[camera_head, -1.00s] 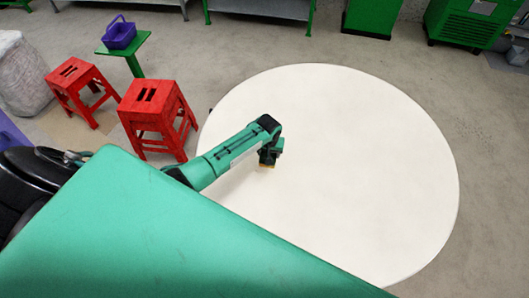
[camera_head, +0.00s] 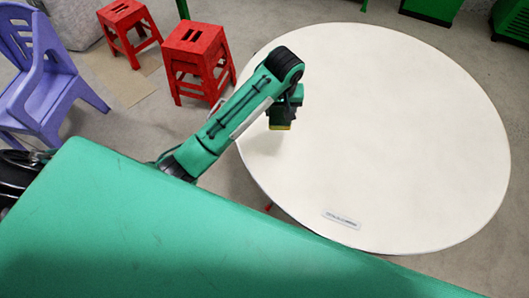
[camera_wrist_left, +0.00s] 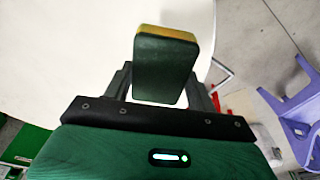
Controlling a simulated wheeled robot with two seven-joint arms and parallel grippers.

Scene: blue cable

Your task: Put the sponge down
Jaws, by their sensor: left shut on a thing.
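The sponge (camera_wrist_left: 165,68) is a dark green block with a yellow layer at its far end. My left gripper (camera_wrist_left: 164,84) is shut on it, with one finger on each side. The gripper points down over the left part of the round white table (camera_head: 400,130). A faint shadow lies on the table beside it, and I cannot tell how large the gap to the top is. My right gripper is not in view.
A small grey label strip (camera_head: 341,219) lies near the table's front edge. Red stools (camera_head: 195,62) and a purple chair (camera_head: 45,75) stand on the floor left of the table. The middle and right of the tabletop are clear.

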